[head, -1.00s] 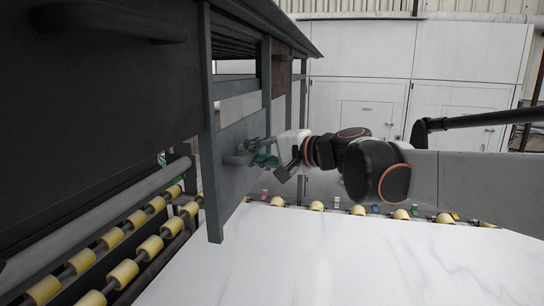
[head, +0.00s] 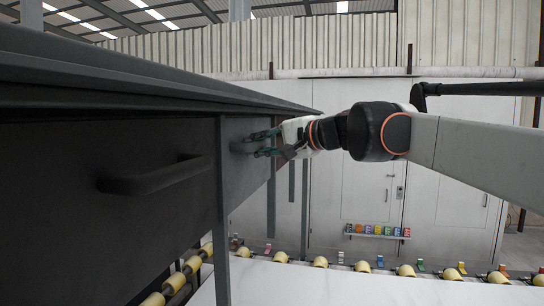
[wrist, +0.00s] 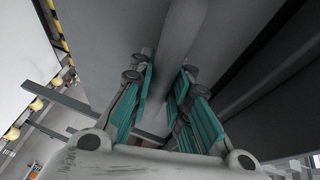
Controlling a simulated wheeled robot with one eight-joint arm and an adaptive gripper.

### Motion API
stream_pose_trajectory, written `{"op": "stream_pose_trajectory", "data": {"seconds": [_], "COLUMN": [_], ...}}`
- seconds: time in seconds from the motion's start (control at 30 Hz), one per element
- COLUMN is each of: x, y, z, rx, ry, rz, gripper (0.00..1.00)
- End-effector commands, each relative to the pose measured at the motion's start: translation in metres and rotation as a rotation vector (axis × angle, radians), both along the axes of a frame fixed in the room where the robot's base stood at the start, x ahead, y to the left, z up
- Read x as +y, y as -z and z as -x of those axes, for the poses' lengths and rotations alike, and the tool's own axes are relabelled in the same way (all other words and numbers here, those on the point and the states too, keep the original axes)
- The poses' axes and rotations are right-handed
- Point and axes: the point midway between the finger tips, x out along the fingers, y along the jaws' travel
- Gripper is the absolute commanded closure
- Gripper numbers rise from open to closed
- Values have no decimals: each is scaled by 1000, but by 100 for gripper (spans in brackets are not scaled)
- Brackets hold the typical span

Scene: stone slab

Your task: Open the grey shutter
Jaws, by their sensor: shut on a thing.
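The grey shutter (head: 245,187) is a flat panel in the side of the dark frame, left of centre in the head view. It reaches up close under the frame's top edge. My gripper (head: 266,143) comes from the right and is shut on the shutter's grey handle (head: 241,147). In the wrist view the handle (wrist: 182,30) runs between the teal-padded fingers of my gripper (wrist: 162,76). The exact contact of the pads is hard to see.
A dark panel with its own handle (head: 155,176) fills the near left. Yellow rollers (head: 320,262) line the white slab (head: 370,288) below. A shelf of small coloured items (head: 378,235) is on the white wall behind. Space under my arm is free.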

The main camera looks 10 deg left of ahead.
Motion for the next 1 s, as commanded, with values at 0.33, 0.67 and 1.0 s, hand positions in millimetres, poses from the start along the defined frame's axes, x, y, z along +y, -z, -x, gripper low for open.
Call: {"op": "stream_pose_trajectory", "data": {"seconds": [0.33, 0.67, 1.0], "x": [0, 0, -9], "y": [-8, -8, -8], "z": [0, 0, 4], "rx": [0, 0, 0], "ry": [1, 2, 2], "rz": [-4, -3, 0], "gripper": [100, 62, 62]}}
